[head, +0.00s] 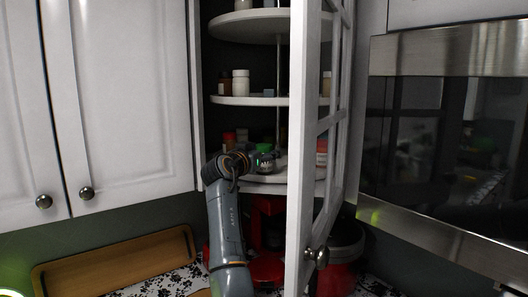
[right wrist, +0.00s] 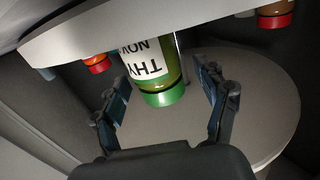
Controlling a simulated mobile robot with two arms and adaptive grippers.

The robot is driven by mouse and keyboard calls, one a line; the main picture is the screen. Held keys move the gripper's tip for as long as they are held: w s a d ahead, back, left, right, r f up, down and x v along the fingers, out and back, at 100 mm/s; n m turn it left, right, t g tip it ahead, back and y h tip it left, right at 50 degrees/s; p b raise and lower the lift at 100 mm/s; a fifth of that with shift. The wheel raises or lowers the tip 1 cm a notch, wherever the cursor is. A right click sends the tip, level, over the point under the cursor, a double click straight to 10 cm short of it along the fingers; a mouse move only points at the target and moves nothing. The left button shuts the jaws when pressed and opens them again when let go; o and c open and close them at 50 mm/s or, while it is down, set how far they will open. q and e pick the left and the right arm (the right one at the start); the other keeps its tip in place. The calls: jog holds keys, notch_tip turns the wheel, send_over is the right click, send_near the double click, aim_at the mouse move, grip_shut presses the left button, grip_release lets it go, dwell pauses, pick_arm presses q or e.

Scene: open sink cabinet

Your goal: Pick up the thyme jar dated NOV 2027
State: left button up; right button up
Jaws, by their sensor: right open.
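The thyme jar (head: 264,159) stands on the lowest round shelf of the open cabinet, with a green lid and a white label. In the right wrist view the jar (right wrist: 152,72) appears lid-down, its label reading "THY" and "NOV"; the year is out of sight. My right gripper (right wrist: 165,105) is open, one finger on each side of the jar's lid end in that view. I see no finger touching the jar. In the head view the right gripper (head: 243,163) is just left of the jar, its fingers hard to make out. My left gripper is not in view.
The lowest round shelf (head: 268,180) also holds red-topped jars, one (head: 229,138) behind my wrist and one (head: 321,150) behind the glass door. The open door (head: 301,140) stands close to the right. A middle shelf (head: 250,101) with bottles is above.

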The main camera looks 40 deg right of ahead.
jog(key=shift+w+d, duration=0.15)
jog(key=shift+d, duration=0.5)
jog(key=shift+a, duration=0.15)
jog(key=shift+a, duration=0.1)
jog(key=c, duration=1.3)
